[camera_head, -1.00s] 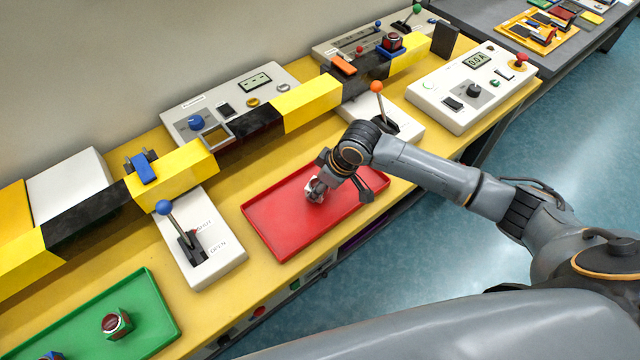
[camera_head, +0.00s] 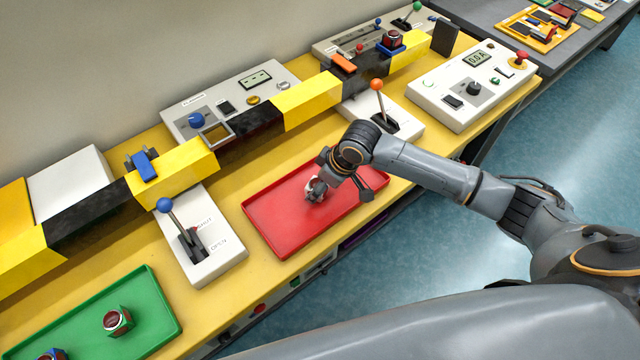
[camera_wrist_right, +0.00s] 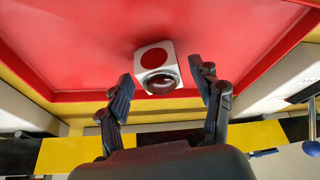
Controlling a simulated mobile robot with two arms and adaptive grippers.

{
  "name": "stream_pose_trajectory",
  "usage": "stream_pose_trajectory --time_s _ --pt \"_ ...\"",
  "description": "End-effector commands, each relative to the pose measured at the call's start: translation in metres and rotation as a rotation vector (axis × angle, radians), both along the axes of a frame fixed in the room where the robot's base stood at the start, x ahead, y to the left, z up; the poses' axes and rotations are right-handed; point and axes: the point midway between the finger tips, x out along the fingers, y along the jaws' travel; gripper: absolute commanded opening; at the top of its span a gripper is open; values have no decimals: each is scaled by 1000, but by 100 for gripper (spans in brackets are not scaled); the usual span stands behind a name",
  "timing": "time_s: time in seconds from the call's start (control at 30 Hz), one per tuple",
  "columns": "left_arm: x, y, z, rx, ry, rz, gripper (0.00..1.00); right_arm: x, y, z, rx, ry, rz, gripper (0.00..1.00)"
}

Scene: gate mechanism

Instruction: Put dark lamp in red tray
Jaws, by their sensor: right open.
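The red tray (camera_head: 270,222) lies on the yellow bench in the head view; its red floor also fills the upper wrist view (camera_wrist_right: 75,45). A small white cube lamp (camera_head: 315,188) with a dark-looking round lens is in the tray. In the right wrist view the lamp (camera_wrist_right: 156,68) shows a red disc on one face and seems to rest on the tray floor. My right gripper (camera_head: 345,176) is over the tray with its fingers spread. In the wrist view the open gripper (camera_wrist_right: 160,76) has the lamp between its fingertips, with a gap on each side. My left gripper is out of view.
A green tray (camera_head: 160,305) at lower left holds a red-lensed lamp (camera_head: 117,321) and a blue one (camera_head: 53,354). A blue-knobbed lever box (camera_head: 205,255) and an orange-knobbed lever (camera_head: 378,100) flank the red tray. A yellow-black gate bar (camera_head: 305,100) runs behind. Another lamp (camera_head: 393,40) sits farther back.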

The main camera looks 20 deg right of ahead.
Motion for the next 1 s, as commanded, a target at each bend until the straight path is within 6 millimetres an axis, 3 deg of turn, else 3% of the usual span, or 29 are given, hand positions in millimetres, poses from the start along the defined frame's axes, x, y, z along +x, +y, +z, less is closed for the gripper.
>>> stream_pose_trajectory --time_s 0.5,0.7,1.0 --pt "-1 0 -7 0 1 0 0 -27 -26 91 0 -3 -1 65" --pt "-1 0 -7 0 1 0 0 -32 -30 106 -1 -1 0 65" --pt "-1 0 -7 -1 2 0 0 -33 -30 108 0 0 -1 65"
